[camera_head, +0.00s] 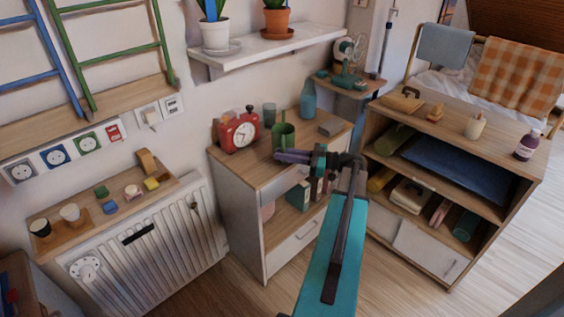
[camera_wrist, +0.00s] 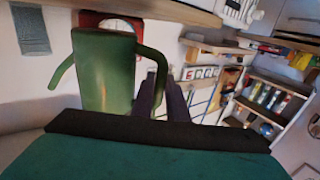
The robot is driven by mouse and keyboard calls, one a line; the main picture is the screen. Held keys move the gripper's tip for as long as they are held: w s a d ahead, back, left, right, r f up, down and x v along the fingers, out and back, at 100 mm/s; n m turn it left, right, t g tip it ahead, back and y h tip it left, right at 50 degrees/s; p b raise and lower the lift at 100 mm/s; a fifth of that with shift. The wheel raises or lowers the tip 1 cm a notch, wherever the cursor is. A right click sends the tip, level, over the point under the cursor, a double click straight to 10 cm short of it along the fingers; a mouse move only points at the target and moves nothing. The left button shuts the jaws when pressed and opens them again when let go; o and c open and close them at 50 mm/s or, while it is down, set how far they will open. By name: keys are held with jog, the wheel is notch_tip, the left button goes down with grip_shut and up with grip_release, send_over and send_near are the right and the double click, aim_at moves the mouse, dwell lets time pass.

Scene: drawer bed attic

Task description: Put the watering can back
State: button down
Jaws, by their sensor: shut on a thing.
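The green watering can (camera_head: 284,140) is over the top of the small wooden cabinet, and looks upright. In the wrist view the watering can (camera_wrist: 104,72) fills the left centre, with its thin spout to the left and its curved handle to the right. My gripper (camera_head: 288,157) is at the can's near side, in front of the cabinet top. In the wrist view my gripper's dark fingers (camera_wrist: 158,96) are shut at the can's handle. I cannot tell whether the can's base touches the cabinet top.
A red alarm clock (camera_head: 239,130) stands left of the can. A dark cup (camera_head: 269,114), a blue bottle (camera_head: 308,101) and a grey box (camera_head: 330,127) stand behind and right. A white wall shelf (camera_head: 260,51) with potted plants hangs above. A wooden shelf unit (camera_head: 450,115) stands right.

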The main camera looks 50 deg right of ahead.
jog(key=shift+f, duration=1.2)
jog(key=shift+f, duration=0.1)
jog(key=c, duration=1.7)
grip_release()
jog(key=shift+c, duration=0.2)
jog(key=b+v, duration=0.1)
jog(key=v, duration=1.1)
jog(key=shift+b, duration=0.4)
